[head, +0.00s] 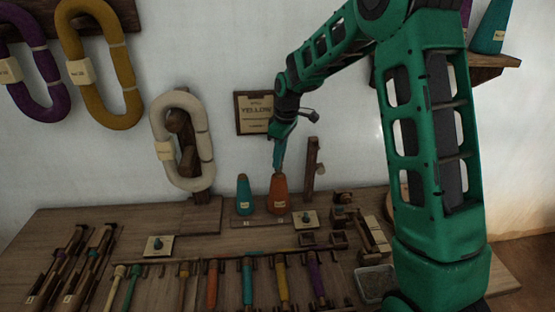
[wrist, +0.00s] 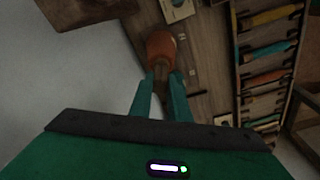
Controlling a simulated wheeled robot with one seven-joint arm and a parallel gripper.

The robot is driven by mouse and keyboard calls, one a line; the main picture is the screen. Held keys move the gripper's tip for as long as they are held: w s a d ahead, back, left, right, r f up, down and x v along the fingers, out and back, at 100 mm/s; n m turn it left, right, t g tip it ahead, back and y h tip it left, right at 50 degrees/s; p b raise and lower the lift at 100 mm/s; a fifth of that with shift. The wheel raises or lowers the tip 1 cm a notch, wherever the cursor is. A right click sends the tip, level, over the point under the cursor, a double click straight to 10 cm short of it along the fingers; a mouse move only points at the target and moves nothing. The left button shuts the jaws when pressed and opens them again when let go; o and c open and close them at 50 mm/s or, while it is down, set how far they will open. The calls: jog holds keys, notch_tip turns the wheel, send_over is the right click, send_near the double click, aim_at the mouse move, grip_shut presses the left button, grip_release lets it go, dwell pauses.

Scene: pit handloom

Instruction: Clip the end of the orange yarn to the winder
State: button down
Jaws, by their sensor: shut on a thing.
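The orange yarn (head: 278,197) is a labelled upright cone on a small board on the table, beside a teal cone. My gripper (head: 278,172) points down at the cone's top and is shut on the orange yarn there. In the wrist view, the two teal fingers (wrist: 163,76) come in on either side of the narrow top, with the orange cone (wrist: 161,46) just beyond them. The yarn's loose end is too small to make out. A wooden device with small blocks (head: 343,213), perhaps the winder, stands right of the cones; I cannot tell which part is its clip.
The teal cone (head: 244,196) stands close on the left. A wooden post (head: 311,170) rises just right of the orange cone. A cream skein (head: 182,140) hangs on a stand at left. A rack of coloured bobbins (head: 212,283) fills the front.

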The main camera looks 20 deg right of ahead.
jog(key=shift+r, duration=2.45)
